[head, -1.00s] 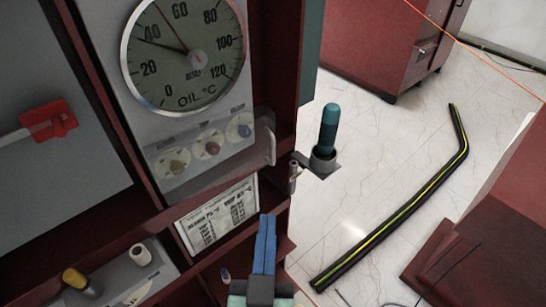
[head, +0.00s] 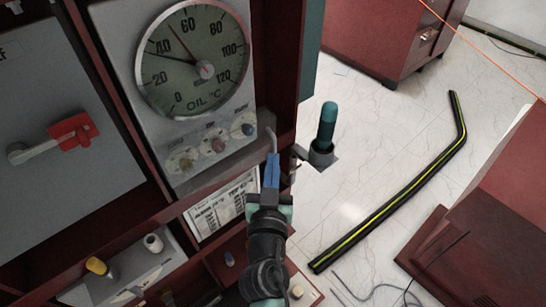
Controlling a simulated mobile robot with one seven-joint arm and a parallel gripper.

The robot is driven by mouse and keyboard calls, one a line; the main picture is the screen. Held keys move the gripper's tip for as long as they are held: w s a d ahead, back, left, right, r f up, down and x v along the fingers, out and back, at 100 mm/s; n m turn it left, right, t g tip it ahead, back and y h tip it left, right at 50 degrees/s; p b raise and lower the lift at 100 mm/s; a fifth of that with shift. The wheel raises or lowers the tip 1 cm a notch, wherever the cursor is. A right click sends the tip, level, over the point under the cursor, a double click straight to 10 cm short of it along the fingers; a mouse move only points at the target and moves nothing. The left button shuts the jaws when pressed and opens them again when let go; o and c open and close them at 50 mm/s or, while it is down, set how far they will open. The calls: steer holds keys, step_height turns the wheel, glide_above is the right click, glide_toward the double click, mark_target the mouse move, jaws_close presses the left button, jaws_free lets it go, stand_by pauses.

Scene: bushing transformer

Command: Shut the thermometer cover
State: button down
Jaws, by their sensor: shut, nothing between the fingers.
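The oil thermometer (head: 197,65) is a round white-rimmed dial on a grey panel at the upper middle. Below it is a see-through cover (head: 232,160) in front of a row of small knobs; its lower edge appears to stand out from the panel, but the exact angle is hard to tell. My gripper (head: 272,158) has blue fingers pointing up, shut and empty. The fingertips are at the right end of the cover's lower edge; I cannot tell whether they touch it.
A red cabinet frame (head: 287,70) borders the panel on the right. A teal-topped post (head: 327,125) stands right of my gripper. A striped cable (head: 390,205) lies on the pale floor.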

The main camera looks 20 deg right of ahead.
mark_target(269, 140)
steer(key=shift+w+d, duration=0.1)
steer(key=shift+w, duration=0.1)
steer(key=w+b, duration=0.1)
steer(key=w, duration=0.1)
steer(key=w+b, duration=0.1)
steer(key=w, duration=0.1)
steer(key=shift+d+f+b, duration=0.15)
steer(key=shift+d+b, duration=0.1)
steer(key=shift+b, duration=0.05)
steer(key=shift+r, duration=0.35)
